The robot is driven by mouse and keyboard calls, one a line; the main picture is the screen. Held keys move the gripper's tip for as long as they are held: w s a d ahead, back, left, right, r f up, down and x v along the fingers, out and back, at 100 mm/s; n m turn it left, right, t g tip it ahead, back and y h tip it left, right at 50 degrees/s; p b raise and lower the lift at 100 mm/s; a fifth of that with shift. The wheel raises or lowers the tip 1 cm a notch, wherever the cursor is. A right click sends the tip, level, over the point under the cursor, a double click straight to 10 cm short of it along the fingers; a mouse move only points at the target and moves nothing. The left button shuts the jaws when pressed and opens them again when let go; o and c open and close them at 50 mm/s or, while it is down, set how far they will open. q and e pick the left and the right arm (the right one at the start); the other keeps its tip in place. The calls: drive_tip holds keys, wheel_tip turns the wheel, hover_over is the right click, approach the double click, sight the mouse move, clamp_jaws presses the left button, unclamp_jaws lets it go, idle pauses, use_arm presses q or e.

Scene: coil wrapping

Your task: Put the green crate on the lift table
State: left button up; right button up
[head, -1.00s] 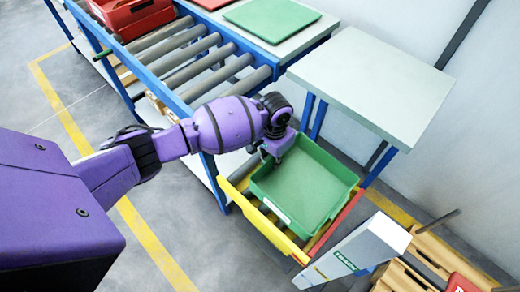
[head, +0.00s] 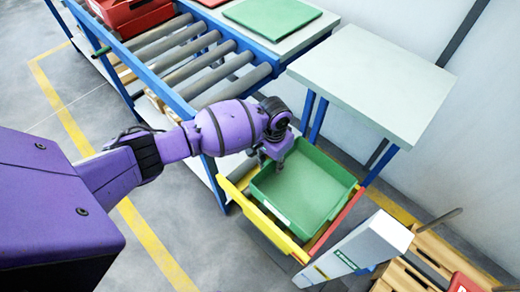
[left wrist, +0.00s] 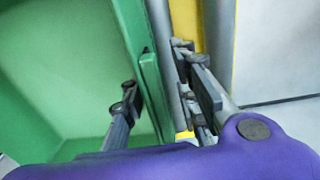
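The green crate (head: 312,198) is open-topped and looks empty. It sits within a low roller frame with yellow and red side rails (head: 268,224); I cannot tell whether this frame is the lift table. My left gripper (head: 275,162) is at the crate's upper-left wall. In the left wrist view, the fingers (left wrist: 165,100) are apart on either side of the crate's wall (left wrist: 150,92), one inside and one outside, with visible gaps. The far parts of the crate are cut off there. My right gripper is not in view.
A blue-framed roller conveyor (head: 205,75) carries a red crate (head: 130,14) at its far end. A green panel (head: 272,16) lies on a grey table. A bare grey-topped table (head: 372,82) stands behind the crate. A white cabinet (head: 355,248) and wooden pallet (head: 432,258) are at lower right.

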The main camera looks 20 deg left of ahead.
use_arm(q)
drive_tip(key=r+p, duration=0.1)
drive_tip(key=r, duration=0.5)
drive_tip(key=r+p, duration=0.1)
drive_tip(key=r, duration=0.4)
drive_tip(key=shift+w+a+r, duration=0.15)
drive_tip(key=shift+a+r, duration=0.05)
drive_tip(key=shift+r, duration=0.2)
